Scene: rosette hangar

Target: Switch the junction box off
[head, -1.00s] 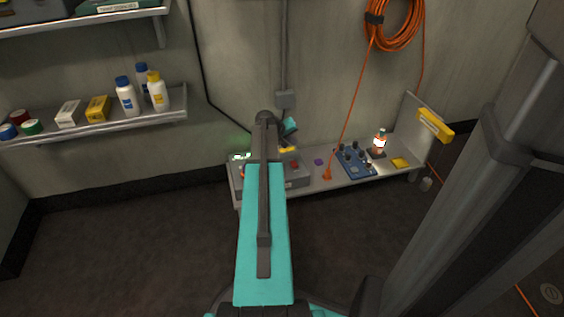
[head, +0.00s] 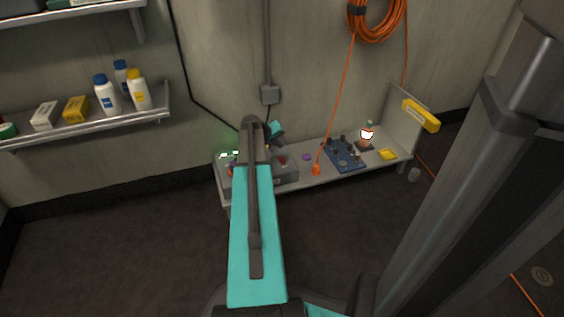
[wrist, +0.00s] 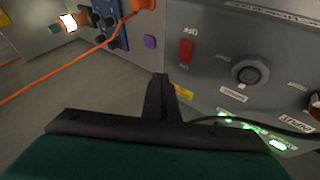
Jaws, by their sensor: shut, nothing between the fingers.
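A grey box with controls (head: 287,177) sits at the left of the low bench, partly hidden behind my arm; it looks like the junction box. In the wrist view its grey face (wrist: 215,80) carries a red switch (wrist: 186,51), a black round knob (wrist: 250,72) and several lit green lights (wrist: 278,144). I cannot tell which position the switch is in. My gripper (wrist: 160,80) is shut and empty in front of the box, below and left of the red switch in the wrist view, seemingly apart from it. In the head view it is mostly hidden.
A blue panel with knobs (head: 344,155), a glowing lamp (head: 366,134), an orange plug and cord (head: 316,169) and a purple block (head: 307,157) are on the bench (head: 330,174). A small conduit box (head: 270,94) is on the wall. A shelf with bottles (head: 85,126) is at left.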

